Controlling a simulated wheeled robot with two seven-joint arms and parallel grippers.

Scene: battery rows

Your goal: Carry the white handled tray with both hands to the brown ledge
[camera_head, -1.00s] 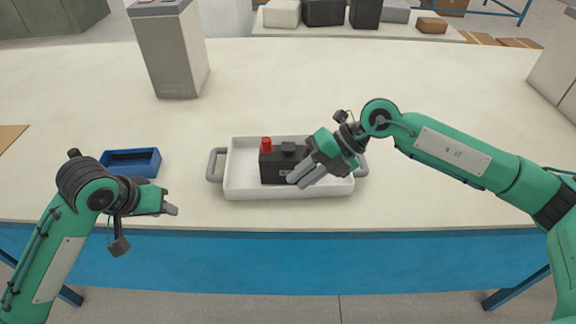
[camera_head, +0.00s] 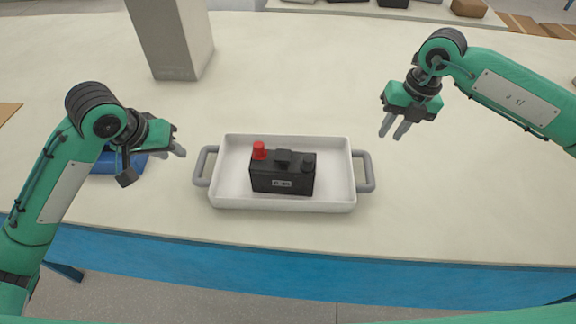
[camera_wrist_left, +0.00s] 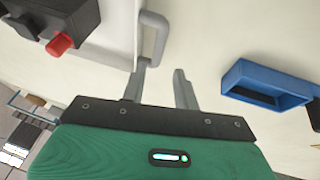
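The white tray (camera_head: 230,195) lies flat on the cream table, with a grey left handle (camera_head: 202,166) and a grey right handle (camera_head: 367,170). A black battery (camera_head: 283,175) with a red terminal cap stands inside it. My left gripper (camera_head: 180,152) is open and empty, just left of the left handle, apart from it. In the left wrist view its two fingers (camera_wrist_left: 160,84) are spread, with the handle (camera_wrist_left: 152,38) beyond them. My right gripper (camera_head: 396,130) is open and empty, above and behind the right handle. A flat brown patch (camera_head: 8,112) shows at the far left; I cannot tell if it is the ledge.
A blue bin (camera_wrist_left: 262,82) sits left of the tray, partly hidden behind my left arm in the head view. A tall grey box (camera_head: 178,45) stands at the back left. Table is clear behind and right of the tray. The blue front edge (camera_head: 300,268) is near.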

